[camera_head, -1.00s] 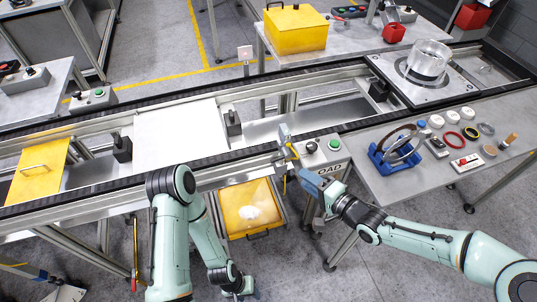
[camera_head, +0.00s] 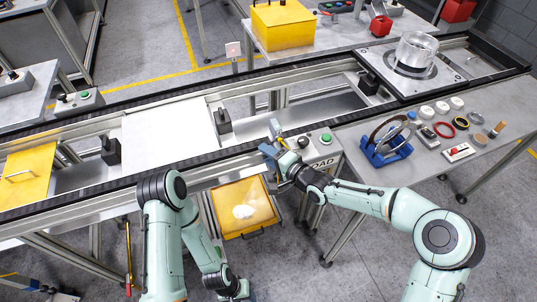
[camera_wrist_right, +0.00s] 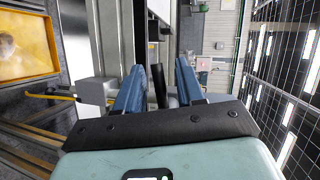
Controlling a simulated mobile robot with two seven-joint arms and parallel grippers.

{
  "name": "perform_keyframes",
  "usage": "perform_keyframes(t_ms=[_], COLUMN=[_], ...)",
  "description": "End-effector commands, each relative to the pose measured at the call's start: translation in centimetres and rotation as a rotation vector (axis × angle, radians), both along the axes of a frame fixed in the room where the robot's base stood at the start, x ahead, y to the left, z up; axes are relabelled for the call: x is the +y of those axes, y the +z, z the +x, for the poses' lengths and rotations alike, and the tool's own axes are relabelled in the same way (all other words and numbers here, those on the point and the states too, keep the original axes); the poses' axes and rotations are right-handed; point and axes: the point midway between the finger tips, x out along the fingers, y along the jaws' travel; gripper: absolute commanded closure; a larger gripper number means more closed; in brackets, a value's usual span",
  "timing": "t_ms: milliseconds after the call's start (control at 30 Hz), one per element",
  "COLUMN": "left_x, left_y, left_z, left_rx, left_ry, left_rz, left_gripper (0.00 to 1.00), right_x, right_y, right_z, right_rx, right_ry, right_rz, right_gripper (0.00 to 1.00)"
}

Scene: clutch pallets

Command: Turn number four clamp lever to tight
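A small grey clamp block (camera_head: 276,128) with a yellow bent rod (camera_head: 283,142) sits at the near conveyor edge in the head view. In the right wrist view a grey block (camera_wrist_right: 93,91) and yellow rod (camera_wrist_right: 58,97) lie left of the fingers. My right gripper (camera_head: 270,152) is at the conveyor edge just below the block; its blue fingers (camera_wrist_right: 158,80) are apart. A dark upright bar (camera_wrist_right: 159,84) shows between them, and I cannot tell if they touch it. No number four is readable. My left gripper (camera_head: 236,291) hangs low, its fingers unclear.
A LOAD control box (camera_head: 318,148) with a black knob and green button stands right of the gripper. A yellow tray (camera_head: 220,196) is below the conveyor. A blue holder with rings (camera_head: 385,153) stands on the right table (camera_head: 400,182).

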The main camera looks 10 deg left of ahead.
Motion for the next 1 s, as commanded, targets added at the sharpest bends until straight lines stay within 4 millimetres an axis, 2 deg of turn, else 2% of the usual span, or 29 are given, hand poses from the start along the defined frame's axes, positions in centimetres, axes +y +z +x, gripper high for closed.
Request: perform_keyframes(t_ms=[200,267,300,333,667,867,1000], left_x=[0.0,0.0,0.0,0.0,0.0,0.0,0.0], left_y=[0.0,0.0,0.0,0.0,-0.5,-2.2,-4.3], left_z=[0.0,0.0,0.0,0.0,-0.3,-1.3,-2.3], left_rx=[0.000,0.000,0.000,0.000,0.003,0.015,0.026], left_ry=[0.000,0.000,0.000,0.000,0.000,0.000,0.000], left_rz=[0.000,0.000,0.000,0.000,0.000,0.000,0.000], left_gripper=[0.51,0.51,0.51,0.51,0.51,0.51,0.51], right_x=[0.0,0.0,0.0,0.0,0.0,-0.1,-0.1], right_y=[0.0,0.0,0.0,0.0,-0.2,-0.7,-1.2], right_z=[0.0,0.0,0.0,0.0,-0.1,0.0,0.0], right_rx=[0.001,0.001,0.001,0.000,-0.014,-0.063,-0.124], right_ry=[0.000,0.000,0.000,0.000,0.001,-0.001,0.000], right_rz=[-0.001,-0.001,-0.001,0.000,-0.020,-0.092,-0.179], right_gripper=[0.62,0.82,0.95,1.00,1.00,1.00,1.00])
